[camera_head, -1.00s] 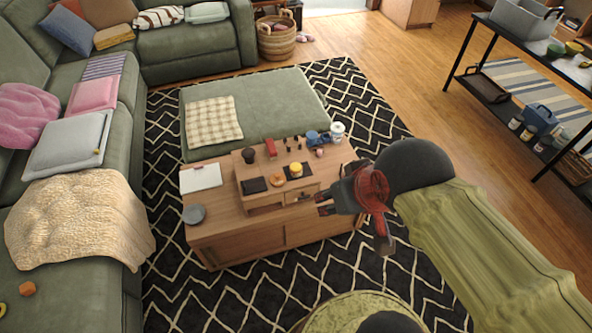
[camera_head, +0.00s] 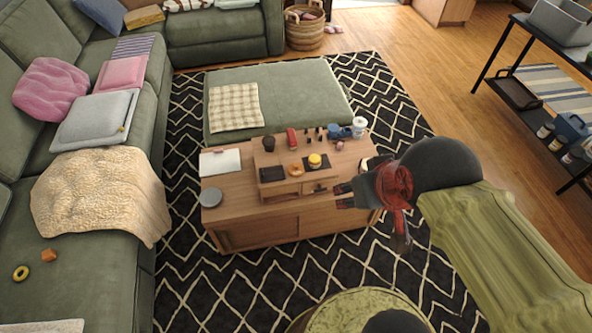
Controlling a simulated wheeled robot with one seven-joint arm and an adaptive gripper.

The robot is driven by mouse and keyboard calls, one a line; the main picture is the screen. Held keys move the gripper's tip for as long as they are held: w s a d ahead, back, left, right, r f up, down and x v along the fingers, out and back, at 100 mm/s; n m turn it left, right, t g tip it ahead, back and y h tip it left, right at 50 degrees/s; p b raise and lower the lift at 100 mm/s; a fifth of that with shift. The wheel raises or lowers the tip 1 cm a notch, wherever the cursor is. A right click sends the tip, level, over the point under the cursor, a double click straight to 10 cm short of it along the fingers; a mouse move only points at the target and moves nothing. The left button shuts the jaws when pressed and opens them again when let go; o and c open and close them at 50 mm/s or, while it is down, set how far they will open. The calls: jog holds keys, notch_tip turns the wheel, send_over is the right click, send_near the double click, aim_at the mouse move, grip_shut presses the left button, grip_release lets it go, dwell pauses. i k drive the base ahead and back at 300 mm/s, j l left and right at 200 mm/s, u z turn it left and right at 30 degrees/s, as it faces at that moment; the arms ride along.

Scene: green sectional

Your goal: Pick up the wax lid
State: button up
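I cannot tell for sure which thing is the wax lid; the small items on the wooden coffee table (camera_head: 262,230) are too small to make out. A grey round disc (camera_head: 211,197) lies flat at the table's left front corner. A white lidded jar (camera_head: 359,126) stands at its back right. A yellow round item (camera_head: 315,160) sits on a dark square on the raised wooden shelf unit (camera_head: 285,175).
On the table are a white clipboard (camera_head: 220,162), a dark cup (camera_head: 269,143), a red item (camera_head: 292,137), a blue mug (camera_head: 338,132) and an orange ring (camera_head: 296,170). A green sectional (camera_head: 105,225) lines the left. A dark shelf rack (camera_head: 478,85) stands right.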

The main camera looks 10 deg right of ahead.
aim_at(295, 169)
jog(key=i+j+z, duration=0.95)
jog(key=j+z, duration=0.2)
